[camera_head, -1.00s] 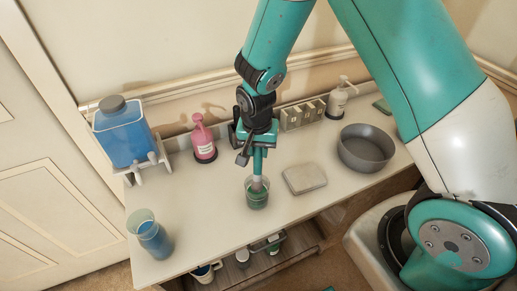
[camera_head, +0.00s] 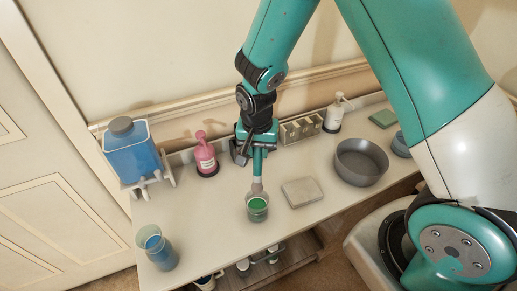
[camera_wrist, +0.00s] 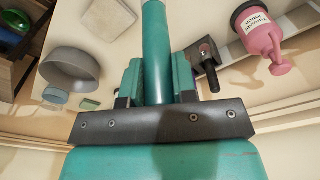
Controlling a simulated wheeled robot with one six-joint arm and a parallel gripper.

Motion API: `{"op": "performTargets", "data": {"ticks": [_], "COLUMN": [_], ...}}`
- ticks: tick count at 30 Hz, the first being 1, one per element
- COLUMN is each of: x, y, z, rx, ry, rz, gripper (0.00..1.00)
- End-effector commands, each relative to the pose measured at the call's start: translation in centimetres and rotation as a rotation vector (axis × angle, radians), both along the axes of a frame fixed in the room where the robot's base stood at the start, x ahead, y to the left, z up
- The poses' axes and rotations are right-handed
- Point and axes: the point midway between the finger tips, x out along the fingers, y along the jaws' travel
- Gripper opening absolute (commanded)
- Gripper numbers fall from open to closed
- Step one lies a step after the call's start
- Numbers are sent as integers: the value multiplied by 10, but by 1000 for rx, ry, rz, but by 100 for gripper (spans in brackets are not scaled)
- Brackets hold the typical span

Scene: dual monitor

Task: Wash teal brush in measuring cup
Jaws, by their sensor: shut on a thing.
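The teal brush (camera_head: 257,164) is upright in my gripper (camera_head: 256,145), bristles down. My gripper is shut on its teal handle, which also shows in the wrist view (camera_wrist: 157,45) between the fingers (camera_wrist: 157,85). The grey-beige bristle end is at the back rim of a clear cup (camera_head: 257,211) with green contents. I cannot tell whether the tip is just inside the rim or just above it. A second clear cup (camera_head: 157,249) with blue liquid stands at the table's left front. No markings are readable on either cup.
On the white table (camera_head: 215,235) a grey block (camera_head: 302,192) and a grey bowl (camera_head: 361,162) are to the right. A pink bottle (camera_head: 205,158), a blue-filled dispenser (camera_head: 132,151), a slotted box (camera_head: 300,130) and a white pump bottle (camera_head: 335,115) line the back.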

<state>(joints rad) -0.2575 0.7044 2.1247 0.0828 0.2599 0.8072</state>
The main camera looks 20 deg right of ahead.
Motion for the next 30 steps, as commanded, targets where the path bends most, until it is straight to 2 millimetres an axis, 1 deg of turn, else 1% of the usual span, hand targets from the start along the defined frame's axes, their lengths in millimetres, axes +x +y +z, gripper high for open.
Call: {"op": "performTargets", "data": {"ticks": [15,19,25,27,30], "x": [0,0,0,0,0], "y": [0,0,0,0,0], "z": [0,8,28,31,30], "rx": [0,1,0,0,0], "ry": [0,-1,-1,0,0], "rz": [0,0,0,0,0], "gripper": [5,5,5,5,5]}}
